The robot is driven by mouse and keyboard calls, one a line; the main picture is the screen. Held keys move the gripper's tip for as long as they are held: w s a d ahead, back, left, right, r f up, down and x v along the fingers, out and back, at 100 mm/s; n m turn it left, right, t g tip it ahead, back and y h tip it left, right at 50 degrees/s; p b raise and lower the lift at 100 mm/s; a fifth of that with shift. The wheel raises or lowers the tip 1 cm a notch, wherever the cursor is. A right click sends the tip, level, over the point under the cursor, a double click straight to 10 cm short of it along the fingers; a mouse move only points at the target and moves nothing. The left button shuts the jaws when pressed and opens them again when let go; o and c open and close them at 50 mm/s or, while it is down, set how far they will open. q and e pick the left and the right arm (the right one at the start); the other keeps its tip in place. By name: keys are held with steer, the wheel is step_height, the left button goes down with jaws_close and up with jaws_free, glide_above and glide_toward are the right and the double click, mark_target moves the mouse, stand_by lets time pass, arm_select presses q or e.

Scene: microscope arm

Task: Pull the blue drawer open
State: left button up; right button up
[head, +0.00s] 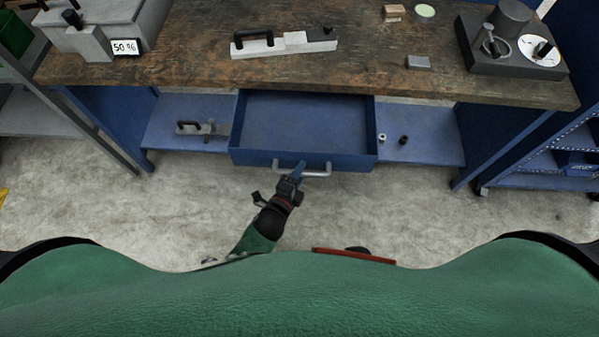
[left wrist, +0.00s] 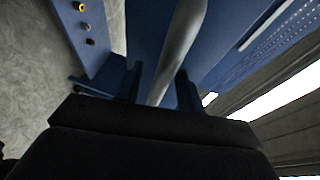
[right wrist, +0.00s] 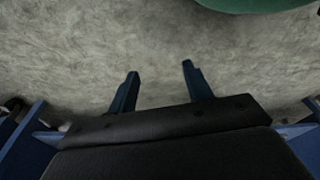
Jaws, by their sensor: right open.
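The blue drawer (head: 300,120) stands pulled out from under the workbench, and its inside looks empty. Its grey bar handle (head: 318,172) is on the front panel. My left gripper (head: 299,168) is at the left part of this handle. In the left wrist view the handle (left wrist: 182,35) runs between the two fingers of my left gripper (left wrist: 158,88), with a gap visible on each side, so the jaws are open around it. My right gripper (right wrist: 158,75) shows only in the right wrist view, open and empty above the concrete floor.
The workbench top (head: 400,75) holds a grey-and-black tool (head: 284,42), a small grey block (head: 418,62) and a dark device (head: 510,55) at right. A blue shelf (head: 430,150) with small parts lies beside the drawer. The floor (head: 120,205) in front is clear.

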arm_select(q)
steer(key=shift+s+a, duration=0.15)
steer(key=shift+s, duration=0.1)
steer(key=b+v, duration=0.2)
steer(key=v, duration=0.5)
steer(key=shift+b, duration=0.4)
arm_select(e)
step_height(320, 180, up, 6)
steer(key=w+a, duration=0.1)
steer(key=shift+a+r, duration=0.25)
steer(key=shift+a, duration=0.1)
arm_select(q)
steer(key=shift+s, duration=0.1)
arm_select(e)
steer(key=shift+w, duration=0.15)
